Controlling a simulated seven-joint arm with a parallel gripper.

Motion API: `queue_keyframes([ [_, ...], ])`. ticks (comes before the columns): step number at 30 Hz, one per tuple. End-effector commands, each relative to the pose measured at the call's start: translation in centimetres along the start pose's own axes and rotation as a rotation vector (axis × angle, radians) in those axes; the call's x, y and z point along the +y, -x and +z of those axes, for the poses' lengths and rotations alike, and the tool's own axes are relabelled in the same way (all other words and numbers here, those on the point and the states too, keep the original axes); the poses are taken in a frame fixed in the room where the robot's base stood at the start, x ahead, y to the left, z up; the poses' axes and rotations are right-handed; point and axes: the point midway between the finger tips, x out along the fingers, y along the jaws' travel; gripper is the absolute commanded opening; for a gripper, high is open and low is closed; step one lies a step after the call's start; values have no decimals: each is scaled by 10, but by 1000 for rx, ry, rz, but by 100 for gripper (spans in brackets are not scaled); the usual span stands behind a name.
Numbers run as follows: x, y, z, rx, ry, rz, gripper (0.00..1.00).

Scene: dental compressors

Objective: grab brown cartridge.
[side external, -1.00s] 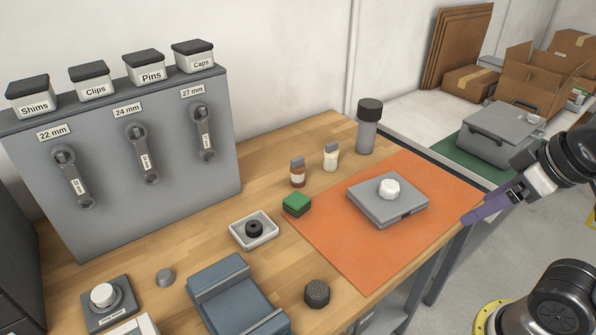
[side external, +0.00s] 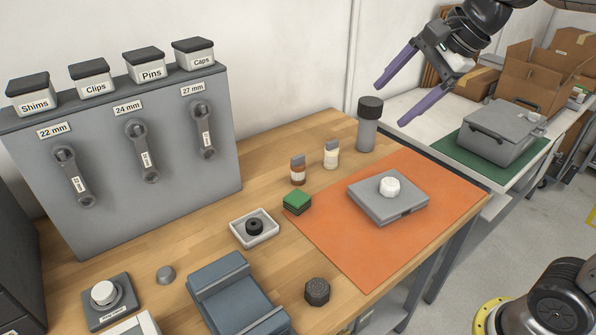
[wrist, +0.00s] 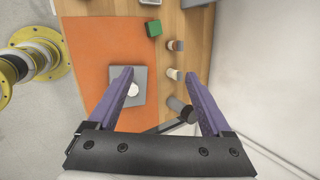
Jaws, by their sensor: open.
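The brown cartridge (side external: 298,170) stands upright on the wooden bench, a small brown-and-white body with a grey top. It also shows small in the wrist view (wrist: 176,45). A similar cream cartridge (side external: 331,154) stands to its right. My gripper (side external: 394,93) is open and empty, raised above the back right of the bench, with its purple fingers spread. In the wrist view my gripper (wrist: 162,76) points down over the bench, with the cartridges ahead of the gap between its fingertips.
A dark-capped grey cylinder (side external: 368,125) stands right of the cartridges, below my gripper. A green block (side external: 297,201) lies in front of the brown cartridge. A grey plate with a white knob (side external: 388,199) sits on the orange mat (side external: 340,245). The wall is close behind.

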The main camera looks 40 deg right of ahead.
Motion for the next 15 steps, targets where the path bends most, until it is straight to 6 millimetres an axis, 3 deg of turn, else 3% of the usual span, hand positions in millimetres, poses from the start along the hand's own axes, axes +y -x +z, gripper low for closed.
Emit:
queue_keyframes([
  [1, -20, -16, 0, -9, -102, 18, 84],
  [6, -76, -70, -2, -31, -418, 70, 84],
  [12, -116, -155, -17, -30, -668, 151, 84],
  [15, -121, -197, -28, -21, -709, 193, 84],
])
